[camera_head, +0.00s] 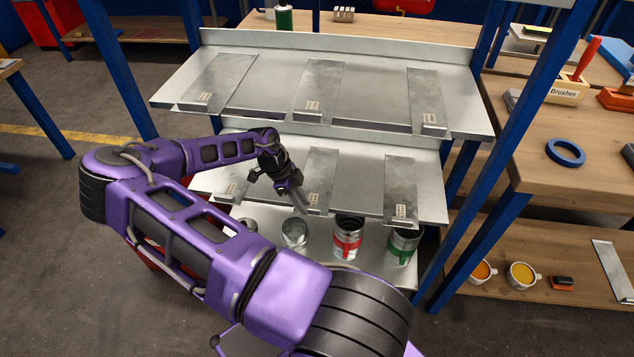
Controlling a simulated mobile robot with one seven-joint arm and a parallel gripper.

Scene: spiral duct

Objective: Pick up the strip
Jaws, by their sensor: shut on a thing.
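Flat grey metal strips with small labels at their front ends lie on the grey shelves. The middle strip on the second shelf (322,168) lies just right of my gripper. My gripper (299,203) points down and right at the second shelf, close to this strip's front end and label. Its jaws are shut on a narrow grey piece that looks like a strip edge. The picture is too small to tell exactly where the jaws grip. The right strip on that shelf (399,185) lies apart from my gripper. The left strip there (232,176) is partly hidden by my arm.
The top shelf (380,75) overhangs the second shelf (365,195) and bears several strips. Cans, including a red-banded one (347,238) and a green-banded one (402,246), stand below my gripper. A blue post (510,120) rises at the right.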

